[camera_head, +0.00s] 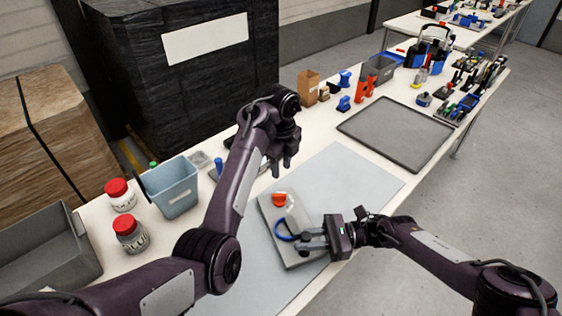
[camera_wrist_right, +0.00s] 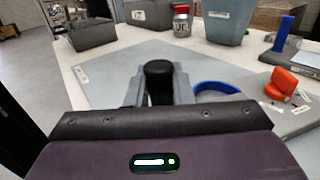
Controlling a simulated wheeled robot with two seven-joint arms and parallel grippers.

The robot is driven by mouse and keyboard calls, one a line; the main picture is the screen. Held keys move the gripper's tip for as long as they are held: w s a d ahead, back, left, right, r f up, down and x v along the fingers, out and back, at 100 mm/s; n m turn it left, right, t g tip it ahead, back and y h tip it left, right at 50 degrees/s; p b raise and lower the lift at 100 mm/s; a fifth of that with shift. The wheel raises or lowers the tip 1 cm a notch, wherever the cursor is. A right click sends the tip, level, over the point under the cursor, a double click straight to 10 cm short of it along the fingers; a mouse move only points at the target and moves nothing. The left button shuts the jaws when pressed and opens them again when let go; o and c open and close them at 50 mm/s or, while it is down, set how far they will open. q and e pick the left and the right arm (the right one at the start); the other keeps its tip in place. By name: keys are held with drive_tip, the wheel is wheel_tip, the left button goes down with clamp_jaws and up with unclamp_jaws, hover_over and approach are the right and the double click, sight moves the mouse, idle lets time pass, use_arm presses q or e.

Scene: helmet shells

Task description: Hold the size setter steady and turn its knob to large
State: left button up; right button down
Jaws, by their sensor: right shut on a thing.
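The size setter is a flat grey board (camera_head: 300,256) lying on the pale mat, with an orange-red knob (camera_head: 279,199) near its far end and a blue band (camera_head: 284,234) nearer the front. In the right wrist view the knob (camera_wrist_right: 284,83) is at the right, with small white labels beside it. My right gripper (camera_head: 306,240) is shut on the setter's upright black post (camera_wrist_right: 159,82), to the right of the blue band. My left gripper (camera_head: 282,168) hangs above the mat beyond the knob, apart from it; its finger gap is unclear.
A blue-grey bin (camera_head: 172,193) and two red-lidded jars (camera_head: 130,236) stand on the left. An empty grey tray (camera_head: 395,135) lies to the right, with several tools (camera_head: 465,95) beyond it. The mat (camera_head: 345,180) is clear right of the setter.

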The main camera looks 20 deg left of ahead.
use_arm(q)
drive_tip(key=shift+r, duration=0.5)
drive_tip(key=o, duration=0.5)
drive_tip(key=shift+a+f, duration=0.15)
drive_tip(key=shift+c, duration=0.2)
drive_tip(key=shift+o, duration=0.7)
drive_tip(key=shift+s+a+f+m+t, duration=0.1)
drive_tip(key=shift+s+m+t, duration=0.1)
drive_tip(key=shift+m, duration=0.2)
drive_tip(key=shift+s+a+f+m+t, duration=0.1)
drive_tip(key=shift+m+t, duration=0.1)
drive_tip(key=shift+m, duration=0.2)
drive_tip(key=m+t+y, duration=0.1)
drive_tip(key=m+t, duration=0.2)
drive_tip(key=m, duration=0.5)
approach(279, 195)
drive_tip(key=x, duration=0.9)
drive_tip(key=shift+s, duration=0.1)
